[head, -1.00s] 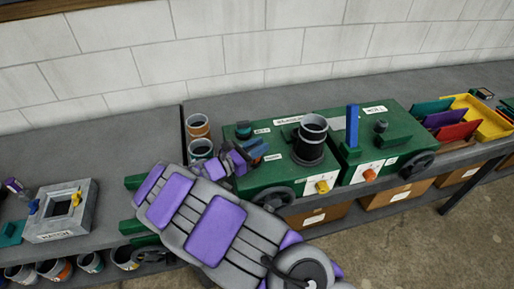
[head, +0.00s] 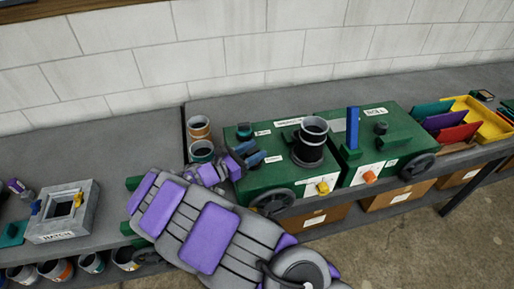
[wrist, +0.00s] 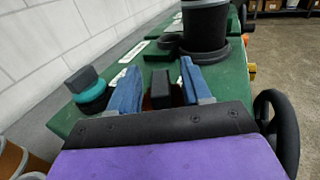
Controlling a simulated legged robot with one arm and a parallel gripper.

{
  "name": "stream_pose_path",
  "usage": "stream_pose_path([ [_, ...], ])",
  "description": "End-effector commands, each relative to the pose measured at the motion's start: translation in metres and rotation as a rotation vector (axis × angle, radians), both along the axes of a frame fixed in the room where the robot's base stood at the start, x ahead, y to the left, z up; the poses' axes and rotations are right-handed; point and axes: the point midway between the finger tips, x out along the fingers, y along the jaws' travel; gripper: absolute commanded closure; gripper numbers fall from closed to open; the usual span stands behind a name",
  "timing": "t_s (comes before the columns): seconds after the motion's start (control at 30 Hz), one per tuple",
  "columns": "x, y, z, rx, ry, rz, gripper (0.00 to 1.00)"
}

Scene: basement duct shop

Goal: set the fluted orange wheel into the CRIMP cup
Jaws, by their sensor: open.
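My gripper (head: 262,160) is open over the left end of the green machine (head: 262,186). In the wrist view its two blue fingers (wrist: 158,88) stand either side of a dark block (wrist: 160,86). A small orange-brown patch shows low beside that block, between the fingers; it may be the fluted orange wheel, but its shape is mostly hidden. I cannot see whether the fingers touch it. An orange knob (head: 370,176) is on the machine's front.
A black-based grey cylinder (head: 310,141) stands right of my gripper. A teal knob (wrist: 89,90) is left of the fingers. Two cups (head: 200,127) stand behind the arm. A grey box (head: 62,212) is on the left bench; bare bench lies behind it.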

Motion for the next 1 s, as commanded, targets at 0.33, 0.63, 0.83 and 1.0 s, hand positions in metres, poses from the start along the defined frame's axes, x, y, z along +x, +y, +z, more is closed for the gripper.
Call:
stream_pose_path([
  [0.33,-0.044,0.057,0.002,0.002,0.001,0.005,0.51],
  [0.63,-0.060,0.075,0.002,0.000,0.000,0.000,0.51],
  [0.83,-0.061,0.075,0.002,0.001,0.001,-0.001,0.51],
  [1.0,-0.059,0.055,0.012,0.030,-0.015,-0.052,0.51],
])
